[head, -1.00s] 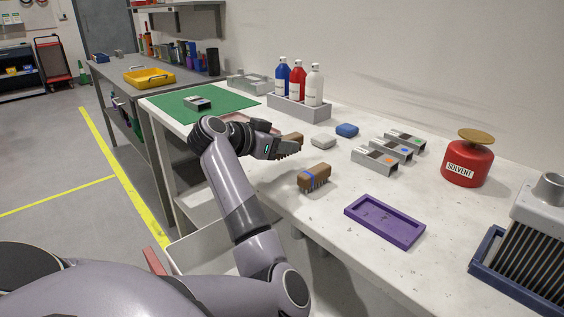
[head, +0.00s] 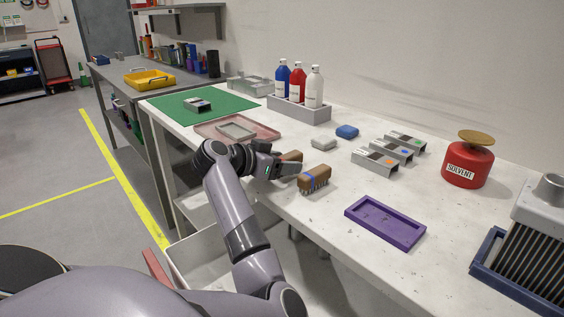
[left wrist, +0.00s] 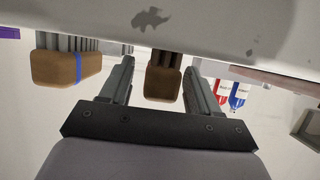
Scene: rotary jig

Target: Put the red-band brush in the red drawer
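A brown brush (head: 291,157) sits on the table behind my left gripper, partly hidden by it; no band shows on it. My left gripper (head: 286,168) is at the table's front edge. In the left wrist view, which is upside down, the fingers (left wrist: 163,85) are apart with the brush (left wrist: 163,83) between them and a narrow gap on each side. A brown brush with a blue band (head: 314,178) stands just to the right, bristles down. Below the table, a drawer (head: 190,250) with a red front (head: 155,265) is pulled open. My right gripper is not in view.
A purple tray (head: 385,222) lies to the right, and a pinkish tray (head: 270,135) lies behind my gripper. Small grey blocks with coloured dots (head: 378,160), a red solvent can (head: 467,165) and bottles in a rack (head: 300,110) stand further back.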

